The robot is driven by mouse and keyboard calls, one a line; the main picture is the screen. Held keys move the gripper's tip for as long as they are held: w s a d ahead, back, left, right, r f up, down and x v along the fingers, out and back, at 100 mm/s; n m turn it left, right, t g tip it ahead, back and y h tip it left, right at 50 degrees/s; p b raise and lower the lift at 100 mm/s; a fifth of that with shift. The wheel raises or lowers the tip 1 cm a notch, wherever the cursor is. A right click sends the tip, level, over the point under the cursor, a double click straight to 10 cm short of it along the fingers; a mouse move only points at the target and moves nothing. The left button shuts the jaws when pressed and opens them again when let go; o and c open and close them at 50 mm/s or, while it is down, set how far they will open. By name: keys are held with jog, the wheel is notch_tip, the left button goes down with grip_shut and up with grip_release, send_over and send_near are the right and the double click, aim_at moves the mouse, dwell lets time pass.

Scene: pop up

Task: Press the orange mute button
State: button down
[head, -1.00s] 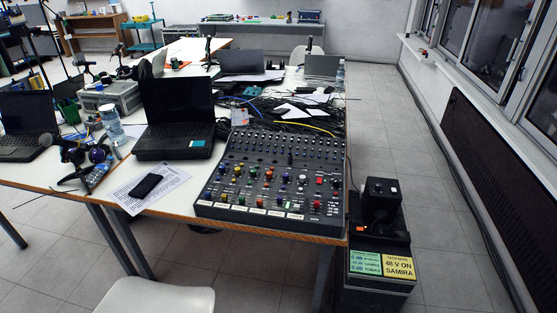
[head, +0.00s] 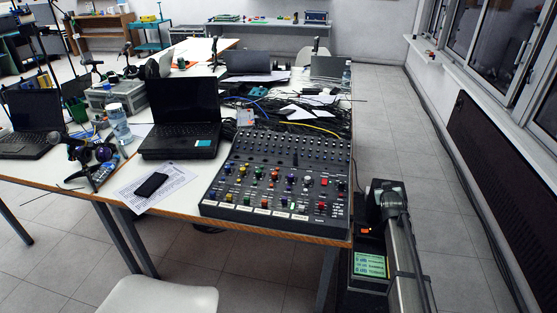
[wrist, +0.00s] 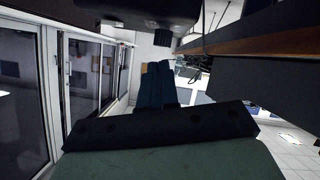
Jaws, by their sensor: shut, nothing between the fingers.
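The black mixing console (head: 212,208) lies on the front right corner of the table, covered in coloured knobs and buttons. A red square button (head: 323,182) shows near its right side. The orange mute button is too small to single out among the controls. In the head view only my grey arm shows at the right; the fingers cannot be made out.
A laptop (head: 182,112), phone (head: 151,185) and cables lie around the console. The table edge (wrist: 262,46) is close in the wrist view. Windows line the right wall.

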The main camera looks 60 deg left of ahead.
aim_at(271, 185)
jog(key=s+a+r+g, duration=0.1)
jog(key=s+a+r, duration=0.1)
jog(key=s+a, duration=0.2)
jog(key=s+a+r+m+g+h, duration=0.1)
jog(key=s+a+r+g, duration=0.1)
jog(key=s+a, duration=0.3)
jog(key=s+a+r+g+h, duration=0.1)
jog(key=s+a, duration=0.3)
jog(key=a, duration=0.6)
jog(key=shift+s+r+g, duration=0.25)
jog(key=shift+r+g, duration=0.05)
jog(key=shift+r, duration=0.55)
jog(key=s+a+g+h, duration=0.1)
jog(key=s, duration=0.2)
jog(key=s+a+r+m+g+h, duration=0.1)
jog(key=s, duration=0.3)
jog(key=s+a+r, duration=0.1)
jog(key=s+a, duration=0.1)
jog(key=s, duration=0.1)
jog(key=shift+s+r+g+h, duration=0.1)
jog(key=shift+s+g+h, duration=0.25)
jog(key=shift+g+h, duration=0.05)
jog(key=s+a+r+m+g+h, duration=0.1)
jog(key=s+r+g+h, duration=0.3)
jog(key=s, duration=0.9)
jog(key=shift+t, duration=0.6)
jog(key=shift+s+a+f, duration=0.1)
jog(key=shift+a+f, duration=0.05)
jog(key=shift+f, duration=3.25)
jog(key=shift+f, duration=0.2)
